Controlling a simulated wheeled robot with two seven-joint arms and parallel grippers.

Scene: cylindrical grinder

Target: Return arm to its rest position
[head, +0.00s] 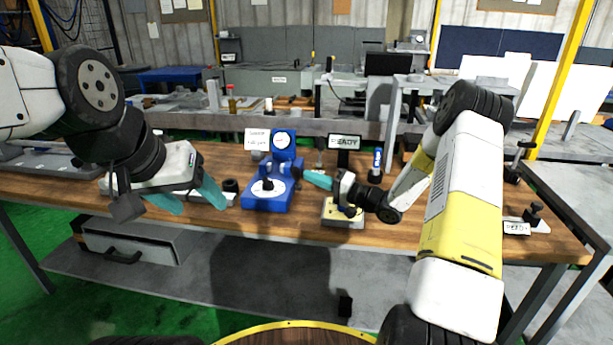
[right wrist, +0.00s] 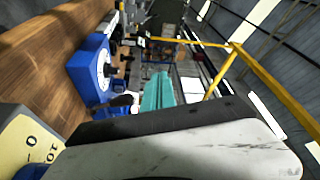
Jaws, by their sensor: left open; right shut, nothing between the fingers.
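My right arm reaches over the wooden bench from the right, bent at the elbow. Its gripper (head: 307,175) has teal fingers shut together and empty, pointing left toward the blue gauge stand (head: 283,160); I cannot tell whether they touch it. The shut fingers also show in the right wrist view (right wrist: 158,90), with the blue stand to their left. My left gripper (head: 190,197) is at the left, over the bench's front part, with its teal fingers spread apart and nothing between them.
A yellowish control box (head: 343,218) sits on the bench below my right wrist; its marked face (right wrist: 30,145) is close in the wrist view. A READY sign (head: 344,142) and a blue-labelled dark object (head: 377,163) stand behind. A small labelled stand (head: 517,228) is at the right.

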